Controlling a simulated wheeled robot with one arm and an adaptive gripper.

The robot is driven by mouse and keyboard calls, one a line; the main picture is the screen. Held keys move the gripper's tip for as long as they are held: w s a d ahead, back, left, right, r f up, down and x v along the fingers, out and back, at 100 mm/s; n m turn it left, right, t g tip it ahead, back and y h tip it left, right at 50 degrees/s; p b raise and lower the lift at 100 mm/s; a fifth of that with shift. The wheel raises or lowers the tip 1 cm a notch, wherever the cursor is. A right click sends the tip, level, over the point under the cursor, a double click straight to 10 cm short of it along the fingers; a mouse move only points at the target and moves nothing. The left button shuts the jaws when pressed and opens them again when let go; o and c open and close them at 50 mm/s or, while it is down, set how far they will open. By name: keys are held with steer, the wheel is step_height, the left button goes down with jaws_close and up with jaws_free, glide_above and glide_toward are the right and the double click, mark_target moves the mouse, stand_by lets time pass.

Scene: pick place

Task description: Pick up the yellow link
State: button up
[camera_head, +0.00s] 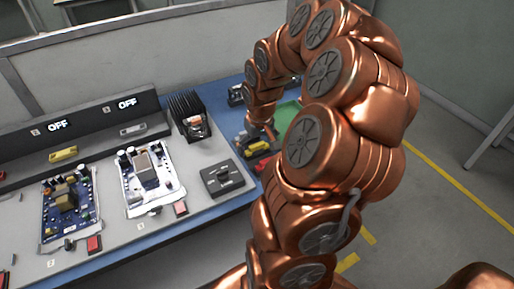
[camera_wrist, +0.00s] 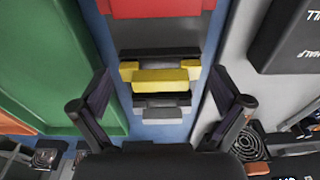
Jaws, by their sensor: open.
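The yellow link (camera_wrist: 160,80) is a small yellow block in the middle of the wrist view, in a row with dark and grey blocks on a blue surface. It also shows in the head view (camera_head: 258,146), small, beside the green tray and near the end of my arm. My gripper (camera_wrist: 162,104) is open and empty, its two fingers spread wide to the left and right of the row. The yellow link appears between and beyond the fingertips, not held. In the head view my gripper is small and partly hidden by my copper arm.
A red block (camera_wrist: 155,8) is at the far end of the row. A green tray (camera_wrist: 50,70) is on the left and a grey panel (camera_wrist: 240,40) on the right. Circuit boards (camera_head: 150,178) and a black switch box (camera_head: 222,179) stand on the bench. Another yellow piece (camera_head: 63,154) sits at far left.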

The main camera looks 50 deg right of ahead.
mark_target(257, 144)
steer(key=c, duration=0.8)
steer(key=shift+r, duration=0.1)
steer(key=shift+c, duration=0.2)
step_height(257, 144, up, 10)
steer(key=shift+f+b, duration=0.1)
steer(key=shift+b, duration=0.35)
steer(key=shift+r, duration=0.55)
steer(key=shift+r+p, duration=0.3)
steer(key=shift+r, duration=0.5)
steer(key=shift+r, duration=0.35)
steer(key=shift+r, duration=0.1)
